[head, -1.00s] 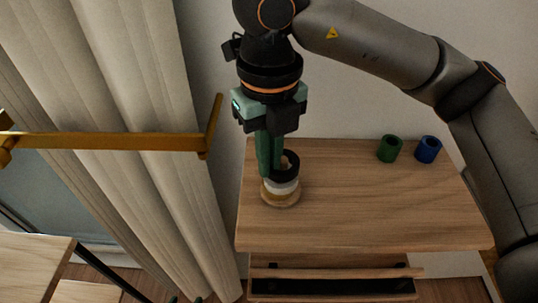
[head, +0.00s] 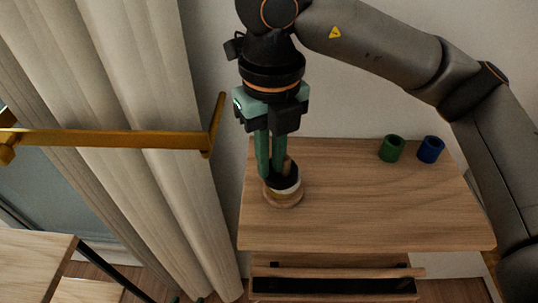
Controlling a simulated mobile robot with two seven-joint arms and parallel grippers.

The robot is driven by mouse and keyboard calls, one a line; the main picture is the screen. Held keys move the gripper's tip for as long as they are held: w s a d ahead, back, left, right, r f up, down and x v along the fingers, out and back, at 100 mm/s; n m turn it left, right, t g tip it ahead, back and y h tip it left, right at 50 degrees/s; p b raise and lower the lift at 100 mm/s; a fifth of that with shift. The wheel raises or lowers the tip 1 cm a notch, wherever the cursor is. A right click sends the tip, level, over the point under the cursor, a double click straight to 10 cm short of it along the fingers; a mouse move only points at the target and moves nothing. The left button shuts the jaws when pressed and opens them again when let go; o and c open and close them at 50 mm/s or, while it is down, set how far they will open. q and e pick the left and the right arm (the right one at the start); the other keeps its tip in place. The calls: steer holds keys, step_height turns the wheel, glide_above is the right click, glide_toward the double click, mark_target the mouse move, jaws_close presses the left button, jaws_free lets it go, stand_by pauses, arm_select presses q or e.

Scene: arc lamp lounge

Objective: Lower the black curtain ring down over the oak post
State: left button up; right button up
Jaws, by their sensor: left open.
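The black curtain ring (head: 285,182) is around the oak post (head: 288,166), low down, just above a white ring (head: 288,190). The post's top shows above it. The post stands on a round wooden base (head: 284,203) on the left of the wooden cabinet top. My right gripper (head: 271,174) points down at the ring's left side, with a gap between its green fingers. The fingers' tips and part of the ring are hidden. Only the tips of my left gripper (head: 188,299) show at the bottom edge, apart and empty.
A green ring (head: 391,148) and a blue ring (head: 431,149) stand at the back right of the cabinet top (head: 370,205). A drawer (head: 335,284) is open below. A brass bar (head: 110,139) and a beige curtain (head: 150,200) are at left. The cabinet top's middle is clear.

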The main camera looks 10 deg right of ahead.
step_height(320, 180, up, 12)
steer(key=p, duration=0.2)
steer(key=shift+r, duration=0.25)
